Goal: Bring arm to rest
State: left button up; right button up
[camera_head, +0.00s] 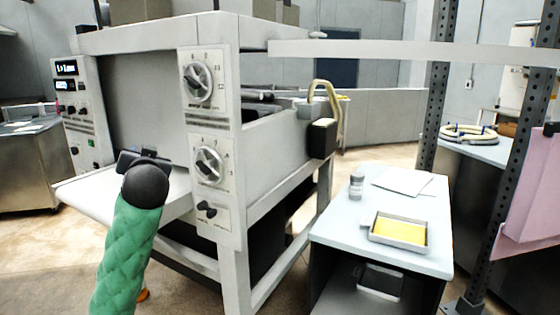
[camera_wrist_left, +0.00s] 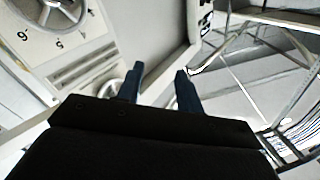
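The roller sheeter is a large white machine (camera_head: 130,95) standing left of centre in the head view. Its control panel carries an upper dial (camera_head: 198,82) and a lower dial (camera_head: 208,165). My left gripper (camera_head: 130,160) is at the end of the green-sleeved arm, in front of the machine, left of the lower dial. The dark wrist hides most of its fingers there. In the left wrist view, the two dark fingers (camera_wrist_left: 160,82) stand apart with nothing between them. A dial (camera_wrist_left: 62,12) shows at that view's upper left. My right gripper is not in view.
A small table (camera_head: 330,235) on the right bears a yellow-filled tray (camera_head: 400,246), a jar (camera_head: 356,185) and papers (camera_head: 402,181). A white bar (camera_head: 420,50) crosses the upper right beside dark perforated posts (camera_head: 436,80). A pale shelf (camera_head: 95,195) extends at the machine's left.

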pick_arm(q)
jog(key=s+d+f+m+g+h, duration=0.1)
jog(key=s+d+f+g+h, duration=0.3)
jog(key=f, duration=0.7)
jog(key=s+d+f+m+g+h+p, duration=0.1)
jog(key=s+d+f+h, duration=0.1)
jog(key=s+d+f, duration=0.65)
jog(key=s+d+f+m+g+h, duration=0.2)
jog(key=f+h, duration=0.1)
jog(key=f, duration=1.1)
jog(key=s+d+f+g, duration=0.2)
jog(key=s+f+g, duration=0.1)
jog(key=s+f, duration=0.8)
jog(key=s+d+f+n+g+p, duration=0.1)
jog(key=s+d+f+g, duration=0.2)
jog(key=s+f, duration=0.9)
jog(key=s+g, duration=0.1)
jog(key=s, duration=0.7)
jog(key=shift+s+d+f+h, duration=0.15)
jog(key=shift+s+h, duration=0.1)
jog(key=shift+h, duration=0.15)
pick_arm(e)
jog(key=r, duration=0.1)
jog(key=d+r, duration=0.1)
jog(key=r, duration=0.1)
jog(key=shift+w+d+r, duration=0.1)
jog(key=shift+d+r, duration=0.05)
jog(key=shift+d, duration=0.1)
pick_arm(q)
jog(key=shift+c, duration=0.3)
